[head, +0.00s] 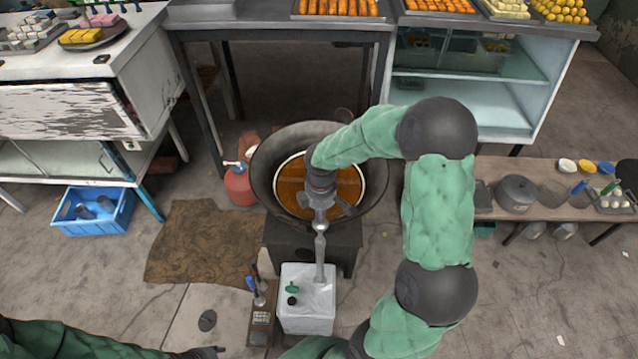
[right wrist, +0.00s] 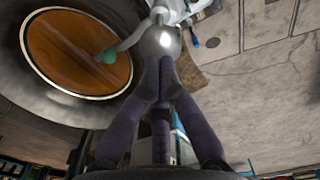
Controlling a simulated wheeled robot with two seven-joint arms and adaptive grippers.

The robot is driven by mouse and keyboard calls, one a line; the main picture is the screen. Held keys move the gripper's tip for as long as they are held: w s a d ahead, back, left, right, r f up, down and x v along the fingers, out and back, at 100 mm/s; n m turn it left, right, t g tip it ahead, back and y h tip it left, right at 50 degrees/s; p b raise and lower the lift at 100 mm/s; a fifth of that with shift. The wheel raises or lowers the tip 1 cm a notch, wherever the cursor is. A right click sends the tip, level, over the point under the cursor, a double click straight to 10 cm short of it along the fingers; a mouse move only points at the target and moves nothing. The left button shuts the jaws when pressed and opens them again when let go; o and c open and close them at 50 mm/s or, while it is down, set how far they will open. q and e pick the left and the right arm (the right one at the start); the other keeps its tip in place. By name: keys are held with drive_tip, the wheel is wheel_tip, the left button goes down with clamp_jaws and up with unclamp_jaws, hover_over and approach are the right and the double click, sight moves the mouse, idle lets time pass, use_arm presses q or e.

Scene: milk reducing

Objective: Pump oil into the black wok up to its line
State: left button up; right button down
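The black wok (head: 262,170) stands on a dark stove, with brown-orange oil (head: 350,188) inside a pale ring. Oil (right wrist: 75,52) and wok also show in the right wrist view. The white oil can (head: 306,312) stands in front of the wok; its pump's metal tube (head: 320,258) rises toward my right gripper. My right gripper (head: 321,212) is above the pump, its fingers (right wrist: 159,80) close together at the rounded silver pump top (right wrist: 160,42); actual contact is unclear. A green-tipped spout (right wrist: 106,56) points over the oil. My left gripper (head: 205,352) is barely in view at the bottom edge.
A red gas cylinder (head: 240,185) stands left of the wok. A small stand with tools (head: 261,318) is beside the can. A bench with a pot (head: 516,194) is at right, a blue crate (head: 93,210) at left. Counters with food trays line the back.

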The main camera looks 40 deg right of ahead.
drive_tip(key=shift+f, duration=0.1)
drive_tip(key=shift+f+b, duration=3.25)
drive_tip(key=shift+f, duration=1.4)
wheel_tip(320, 180, up, 10)
drive_tip(key=p, duration=0.8)
drive_tip(key=shift+f, duration=0.2)
drive_tip(key=shift+f, duration=0.15)
drive_tip(key=shift+f+b, duration=3.2)
drive_tip(key=shift+f, duration=1.4)
drive_tip(key=shift+r+p, duration=4.05)
drive_tip(key=shift+r, duration=0.65)
